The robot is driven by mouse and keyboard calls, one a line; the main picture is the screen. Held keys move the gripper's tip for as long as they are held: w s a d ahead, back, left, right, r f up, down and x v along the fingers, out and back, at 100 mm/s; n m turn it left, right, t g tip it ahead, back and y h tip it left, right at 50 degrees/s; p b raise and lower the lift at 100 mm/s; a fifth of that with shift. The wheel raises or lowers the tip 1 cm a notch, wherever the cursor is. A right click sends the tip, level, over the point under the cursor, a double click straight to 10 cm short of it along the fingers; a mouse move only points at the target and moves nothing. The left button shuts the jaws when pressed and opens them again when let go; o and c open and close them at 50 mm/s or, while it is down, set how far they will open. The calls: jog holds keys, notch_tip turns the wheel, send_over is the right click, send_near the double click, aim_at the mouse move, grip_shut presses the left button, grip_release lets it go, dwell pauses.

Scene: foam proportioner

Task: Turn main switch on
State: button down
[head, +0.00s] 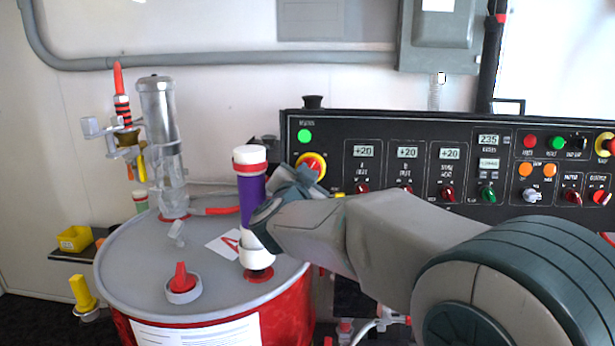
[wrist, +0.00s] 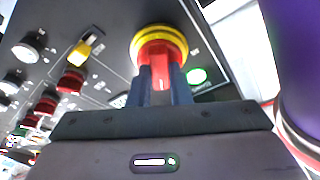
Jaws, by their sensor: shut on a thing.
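The main switch is a red knob on a yellow round base (head: 312,166) at the left end of the black control panel (head: 345,133). In the wrist view the red knob (wrist: 161,52) sits between the two fingers of my gripper (wrist: 160,84), which is shut on it. In the head view my gripper (head: 297,182) is at the switch, partly hidden by my arm and the purple tube. The lit green light (head: 305,136) is just above the switch and also shows in the wrist view (wrist: 197,76).
A purple and white tube (head: 251,190) stands on the red drum's grey lid (head: 140,262), close beside my gripper. Its purple side (wrist: 300,70) fills the wrist view's right edge.

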jog(key=shift+m+g+h, duration=0.3)
jog(key=shift+m, duration=1)
jog(key=shift+a, duration=0.1)
jog(key=c, duration=1.3)
grip_release()
jog(key=shift+c, duration=0.2)
jog(key=shift+s, duration=0.1)
jog(key=v, duration=1.3)
jog(key=shift+s, duration=0.3)
jog(key=shift+a, duration=0.1)
